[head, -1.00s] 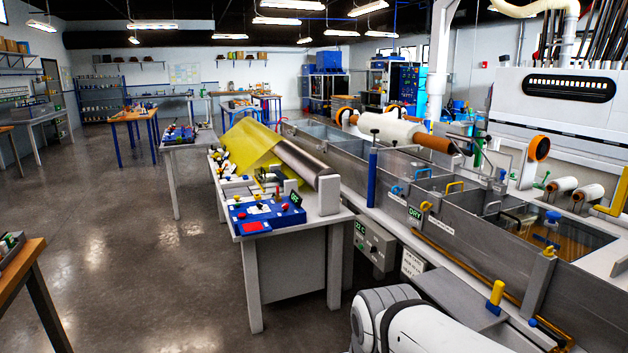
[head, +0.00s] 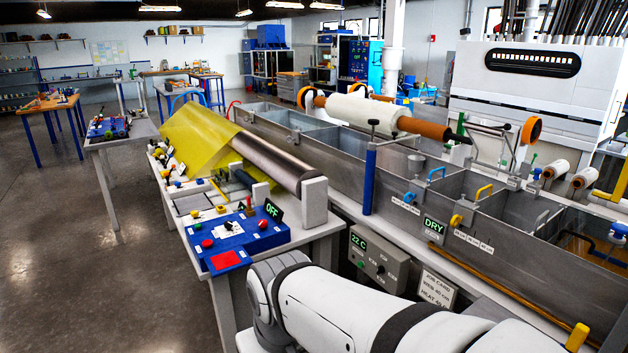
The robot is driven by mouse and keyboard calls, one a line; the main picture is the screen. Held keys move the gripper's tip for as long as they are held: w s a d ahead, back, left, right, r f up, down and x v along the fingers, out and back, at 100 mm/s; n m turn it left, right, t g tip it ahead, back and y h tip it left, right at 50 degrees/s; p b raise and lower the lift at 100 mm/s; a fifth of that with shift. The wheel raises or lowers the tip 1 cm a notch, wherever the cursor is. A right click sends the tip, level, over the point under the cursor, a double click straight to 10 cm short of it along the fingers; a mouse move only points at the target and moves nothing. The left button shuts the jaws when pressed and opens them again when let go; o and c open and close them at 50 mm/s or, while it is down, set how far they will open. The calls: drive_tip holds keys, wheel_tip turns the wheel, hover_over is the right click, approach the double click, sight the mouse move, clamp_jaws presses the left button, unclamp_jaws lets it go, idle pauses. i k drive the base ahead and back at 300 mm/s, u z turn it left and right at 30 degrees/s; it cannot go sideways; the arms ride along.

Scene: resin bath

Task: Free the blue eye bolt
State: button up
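I cannot single out an eye bolt for certain. A small blue fitting (head: 618,230) sits by the bath's right-hand compartment at the picture's right edge, partly cut off and too small to tell its shape. Other blue parts are a handle (head: 436,173) on a divider, a valve-like fitting (head: 409,198) on the bath's front wall and an upright blue cylinder (head: 369,180). The long grey resin bath (head: 395,185) has several compartments, with amber liquid (head: 590,250) in the right-hand one. My white arm crosses the bottom of the head view; my gripper is out of view.
A bench with a blue control panel (head: 236,240) and a sign reading OFF stands left of the bath, carrying yellow sheet (head: 200,140) and a dark roller (head: 270,162). A grey control box (head: 378,262) hangs below the bath's front. Open floor (head: 70,250) lies at left.

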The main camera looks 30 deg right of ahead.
sight(411, 196)
drive_tip(key=z, duration=0.45)
drive_tip(key=i, duration=0.75)
drive_tip(key=z, duration=0.55)
drive_tip(key=k, duration=0.85)
drive_tip(key=z, duration=0.2)
drive_tip(key=i, duration=0.85)
drive_tip(key=u, duration=0.05)
